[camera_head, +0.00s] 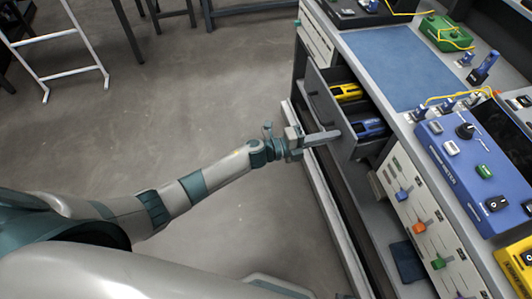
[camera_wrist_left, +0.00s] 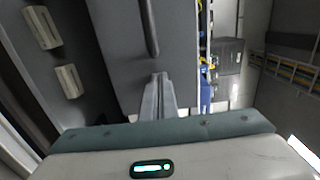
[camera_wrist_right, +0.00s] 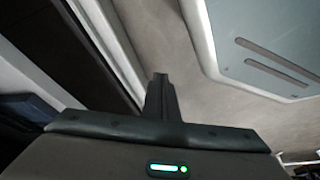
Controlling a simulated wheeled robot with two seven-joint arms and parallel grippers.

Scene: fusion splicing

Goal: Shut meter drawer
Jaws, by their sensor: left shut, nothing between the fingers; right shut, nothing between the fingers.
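The meter drawer (camera_head: 325,104) is pulled out from the bench's left side in the head view. A yellow meter (camera_head: 347,92) and a blue meter (camera_head: 370,128) lie inside it. My left gripper (camera_head: 336,134) is shut and empty at the near end of the drawer's front. In the left wrist view its fingertips (camera_wrist_left: 160,77) lie against or just in front of the grey drawer front (camera_wrist_left: 115,50), below the dark handle (camera_wrist_left: 151,28); I cannot tell if they touch. My right gripper (camera_wrist_right: 160,78) is shut and empty in the right wrist view, and is not distinguishable in the head view.
The bench top carries a blue mat (camera_head: 400,65), a green device (camera_head: 446,33) and a large blue meter (camera_head: 470,165). A panel with coloured knobs (camera_head: 418,228) is below the bench edge. A white rack (camera_head: 55,40) stands far left. The floor (camera_head: 190,90) left of the bench is clear.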

